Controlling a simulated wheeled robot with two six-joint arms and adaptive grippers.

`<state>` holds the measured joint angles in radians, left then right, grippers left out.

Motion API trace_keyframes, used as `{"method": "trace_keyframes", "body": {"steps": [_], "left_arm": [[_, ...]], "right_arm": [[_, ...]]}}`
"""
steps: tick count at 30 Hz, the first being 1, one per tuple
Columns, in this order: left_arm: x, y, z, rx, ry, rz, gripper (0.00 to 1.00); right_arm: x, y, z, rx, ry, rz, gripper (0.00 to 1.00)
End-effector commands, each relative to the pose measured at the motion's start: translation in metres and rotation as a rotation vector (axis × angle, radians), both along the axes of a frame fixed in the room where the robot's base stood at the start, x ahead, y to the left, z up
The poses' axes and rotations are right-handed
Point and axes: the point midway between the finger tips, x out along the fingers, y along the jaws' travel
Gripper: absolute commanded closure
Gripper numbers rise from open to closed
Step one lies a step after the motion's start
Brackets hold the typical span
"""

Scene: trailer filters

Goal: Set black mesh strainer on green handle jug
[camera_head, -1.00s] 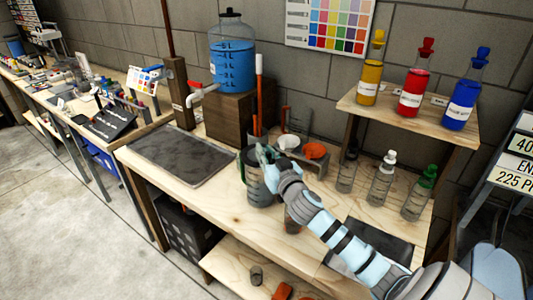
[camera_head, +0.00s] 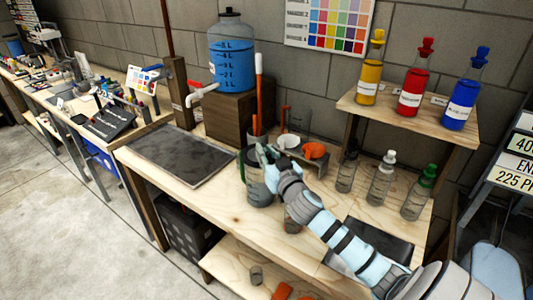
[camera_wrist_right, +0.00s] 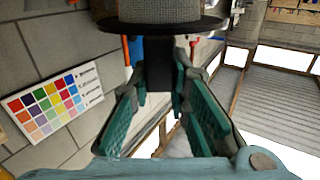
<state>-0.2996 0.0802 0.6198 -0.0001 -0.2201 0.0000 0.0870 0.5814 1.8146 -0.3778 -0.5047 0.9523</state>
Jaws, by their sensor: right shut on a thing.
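The jug (camera_head: 262,192) is a grey see-through vessel with a green handle (camera_head: 242,168) on its left side. It stands upright on the wooden bench. My right gripper (camera_head: 266,156) is over the jug's top and partly hides its rim. In the right wrist view the gripper (camera_wrist_right: 160,82) is shut on the dark handle of the black mesh strainer (camera_wrist_right: 160,24), whose wide rim and mesh fill the top of that view. In the head view the strainer is mostly hidden by the gripper, so I cannot tell whether it touches the jug. My left gripper is out of view.
A blue water tank (camera_head: 232,62) on a wooden block stands behind the jug. A dark mat (camera_head: 180,157) lies to the left. An orange item (camera_head: 314,150) and several capped bottles (camera_head: 381,180) are to the right. A raised shelf (camera_head: 420,113) holds coloured bottles.

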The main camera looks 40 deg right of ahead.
Motion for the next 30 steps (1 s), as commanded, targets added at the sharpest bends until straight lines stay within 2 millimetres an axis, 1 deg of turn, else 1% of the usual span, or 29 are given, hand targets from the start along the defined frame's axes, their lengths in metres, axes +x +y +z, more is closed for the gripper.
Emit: {"method": "trace_keyframes", "body": {"steps": [18, 19, 20, 21, 30], "left_arm": [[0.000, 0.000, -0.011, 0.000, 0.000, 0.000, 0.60], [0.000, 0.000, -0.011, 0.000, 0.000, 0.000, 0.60], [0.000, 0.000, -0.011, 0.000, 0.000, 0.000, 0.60], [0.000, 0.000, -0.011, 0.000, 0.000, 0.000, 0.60], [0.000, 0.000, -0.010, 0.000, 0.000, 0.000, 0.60]], "right_arm": [[0.000, 0.000, -0.013, 0.000, 0.000, 0.000, 1.00], [0.000, 0.000, -0.013, 0.000, 0.000, 0.000, 0.82], [0.000, 0.000, -0.012, 0.000, 0.000, 0.000, 0.77], [0.000, 0.000, -0.012, 0.000, 0.000, 0.000, 0.75], [-0.001, 0.000, -0.012, -0.001, 0.001, 0.000, 0.75]]}}
